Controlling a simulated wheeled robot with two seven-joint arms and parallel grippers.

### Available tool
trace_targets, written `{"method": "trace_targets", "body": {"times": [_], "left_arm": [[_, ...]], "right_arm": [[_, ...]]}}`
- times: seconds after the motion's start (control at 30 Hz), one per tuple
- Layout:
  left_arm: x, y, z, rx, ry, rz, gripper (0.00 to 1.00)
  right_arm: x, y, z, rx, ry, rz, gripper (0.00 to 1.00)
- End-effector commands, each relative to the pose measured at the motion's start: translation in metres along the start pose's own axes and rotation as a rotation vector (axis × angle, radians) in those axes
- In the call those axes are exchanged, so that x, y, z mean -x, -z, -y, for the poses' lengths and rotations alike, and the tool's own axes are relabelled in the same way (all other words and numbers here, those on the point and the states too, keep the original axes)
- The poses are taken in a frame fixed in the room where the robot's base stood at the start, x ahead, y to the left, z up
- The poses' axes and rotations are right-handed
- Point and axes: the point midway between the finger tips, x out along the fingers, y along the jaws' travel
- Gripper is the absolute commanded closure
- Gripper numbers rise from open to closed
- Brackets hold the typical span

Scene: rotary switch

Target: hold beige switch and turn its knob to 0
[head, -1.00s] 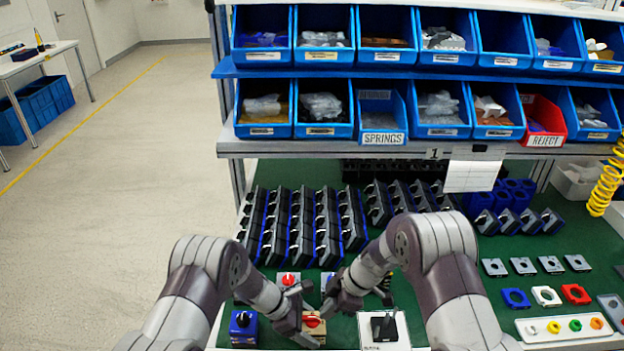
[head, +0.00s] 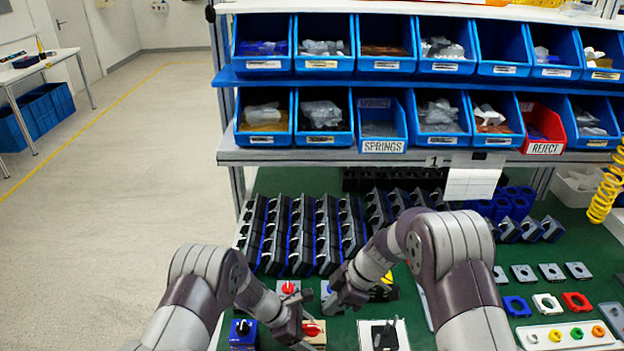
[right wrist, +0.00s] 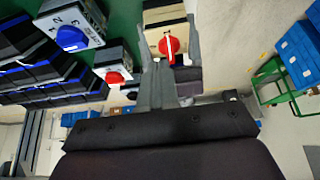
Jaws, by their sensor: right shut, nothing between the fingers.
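The beige switch (head: 319,342) with a red knob (head: 314,327) stands at the front of the green bench. In the right wrist view its beige body (right wrist: 165,32) and red knob (right wrist: 169,46) lie just beyond my fingers, the knob's pointer line close to upright in the picture. My left gripper (head: 302,332) is at the left side of the beige switch; its fingers are partly hidden, so I cannot tell if they grip it. My right gripper (head: 332,303) is shut and empty, behind and above the switch, apparently clear of the knob.
A blue switch with a black knob (head: 243,334) stands left. A grey switch with a red knob (head: 288,288) is behind, and one with a blue knob (right wrist: 72,38) is nearby. A white switch with a black knob (head: 383,335) is right. Rows of dark switches (head: 305,235) fill the back.

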Motion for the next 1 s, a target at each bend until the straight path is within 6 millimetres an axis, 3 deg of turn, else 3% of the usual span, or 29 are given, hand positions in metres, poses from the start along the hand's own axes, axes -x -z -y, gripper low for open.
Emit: {"method": "trace_targets", "body": {"times": [0.13,0.4,0.6,1.0], "left_arm": [[0.0,0.0,0.0,0.0,0.0,0.0,0.59],[0.0,0.0,0.0,0.0,0.0,0.0,0.59],[0.0,0.0,0.0,0.0,0.0,0.0,0.59],[0.0,0.0,0.0,0.0,0.0,0.0,0.59]], "right_arm": [[0.011,0.006,0.001,-0.001,0.001,0.0,1.0],[0.013,0.007,0.002,-0.001,0.002,0.0,1.0],[0.021,0.008,0.031,-0.001,0.001,0.001,1.0],[-0.025,-0.017,0.031,-0.002,0.003,0.0,1.0]]}}
